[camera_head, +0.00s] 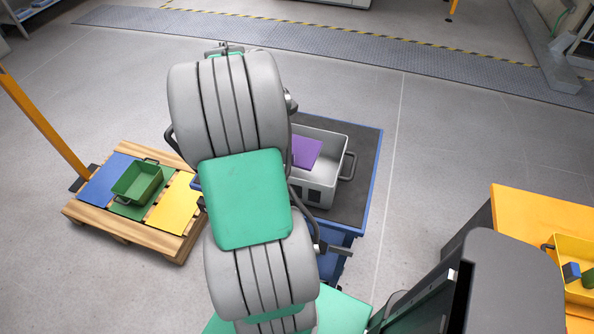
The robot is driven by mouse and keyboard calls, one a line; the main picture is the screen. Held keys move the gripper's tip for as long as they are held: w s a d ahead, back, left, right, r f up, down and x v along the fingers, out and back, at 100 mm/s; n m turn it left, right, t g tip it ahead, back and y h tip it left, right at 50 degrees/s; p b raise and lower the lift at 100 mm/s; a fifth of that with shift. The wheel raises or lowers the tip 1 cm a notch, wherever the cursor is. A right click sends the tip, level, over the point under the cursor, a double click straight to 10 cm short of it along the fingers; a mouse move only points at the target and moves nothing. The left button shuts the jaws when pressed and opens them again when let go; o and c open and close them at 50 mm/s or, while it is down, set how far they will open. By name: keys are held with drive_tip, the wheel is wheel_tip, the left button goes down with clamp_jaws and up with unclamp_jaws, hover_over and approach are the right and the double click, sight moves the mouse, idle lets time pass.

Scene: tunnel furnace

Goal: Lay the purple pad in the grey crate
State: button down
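The purple pad (307,151) shows just right of my arm, within the outline of the grey crate (321,194). Its left part is hidden behind my arm. I cannot tell whether it rests on the crate floor or is held above it. The crate has dark handles and stands on the dark top of a blue cart (360,198); its left side is hidden by my arm. My gripper does not show; my large grey and green arm links fill the middle of the view and cover that area.
At left, a wooden pallet (125,228) carries blue, green and yellow panels and a green crate (137,184). A yellow post (45,125) stands beside it. At right is an orange table (540,215) with a yellow bin (573,250). The floor between cart and table is clear.

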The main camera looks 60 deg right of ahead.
sight(303, 161)
drive_tip(key=shift+n, duration=0.3)
drive_tip(key=s, duration=0.1)
drive_tip(key=s+d+f, duration=0.1)
drive_tip(key=s+f, duration=0.1)
drive_tip(key=s, duration=0.1)
drive_tip(key=shift+d, duration=0.4)
wheel_tip(303, 161, down, 10)
drive_tip(key=shift+r+b, duration=0.2)
drive_tip(key=shift+b, duration=0.15)
drive_tip(key=c, duration=1.5)
unclamp_jaws()
drive_tip(key=shift+f, duration=0.1)
drive_tip(key=shift+c, duration=0.2)
